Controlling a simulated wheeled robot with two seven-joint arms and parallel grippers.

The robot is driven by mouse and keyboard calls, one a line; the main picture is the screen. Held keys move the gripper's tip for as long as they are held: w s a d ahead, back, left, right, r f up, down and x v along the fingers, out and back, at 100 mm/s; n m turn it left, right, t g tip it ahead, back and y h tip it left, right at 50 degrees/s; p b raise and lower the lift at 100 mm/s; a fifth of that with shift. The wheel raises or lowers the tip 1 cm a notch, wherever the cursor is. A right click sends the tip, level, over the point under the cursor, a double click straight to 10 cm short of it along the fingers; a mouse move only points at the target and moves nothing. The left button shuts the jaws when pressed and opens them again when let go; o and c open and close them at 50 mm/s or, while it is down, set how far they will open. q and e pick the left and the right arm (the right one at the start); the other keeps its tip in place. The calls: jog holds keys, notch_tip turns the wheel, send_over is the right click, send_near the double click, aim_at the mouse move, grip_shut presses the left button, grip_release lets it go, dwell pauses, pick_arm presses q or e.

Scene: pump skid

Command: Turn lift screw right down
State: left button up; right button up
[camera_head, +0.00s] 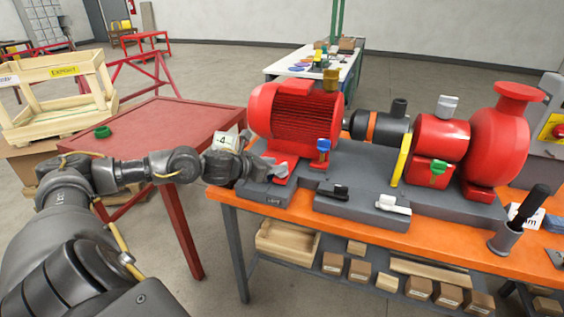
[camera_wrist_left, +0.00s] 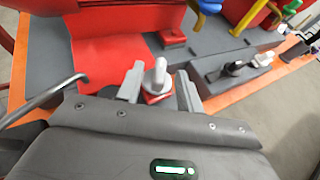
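In the left wrist view, a pale grey screw with a wing-like head (camera_wrist_left: 155,76) stands upright on a small red foot. The open fingers of my left gripper (camera_wrist_left: 160,88) are on either side of it, with a visible gap at each side. In the head view, my left gripper (camera_head: 266,166) is at the near left foot of the red motor (camera_head: 295,112), largely covering the screw. A black-handled screw (camera_head: 340,191) and a white-handled screw (camera_head: 388,203) sit on the grey base to its right. I cannot tell which one the task names. My right gripper is not in view.
A blue-handled part (camera_head: 322,148) stands close beside the motor. A yellow guard (camera_head: 401,160) and red pump (camera_head: 498,135) are farther right. The orange bench edge (camera_head: 300,208) runs in front. The red table (camera_head: 160,125) at left is mostly clear.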

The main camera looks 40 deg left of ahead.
pick_arm(q)
jog(key=shift+x, duration=1.05)
jog(key=shift+w+d+f+p, duration=0.15)
jog(key=shift+w+f+p, duration=0.15)
jog(key=shift+w, duration=0.3)
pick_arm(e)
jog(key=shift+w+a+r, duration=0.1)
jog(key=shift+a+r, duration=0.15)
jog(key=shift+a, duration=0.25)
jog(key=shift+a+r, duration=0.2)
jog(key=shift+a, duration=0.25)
pick_arm(q)
jog(key=shift+c, duration=0.3)
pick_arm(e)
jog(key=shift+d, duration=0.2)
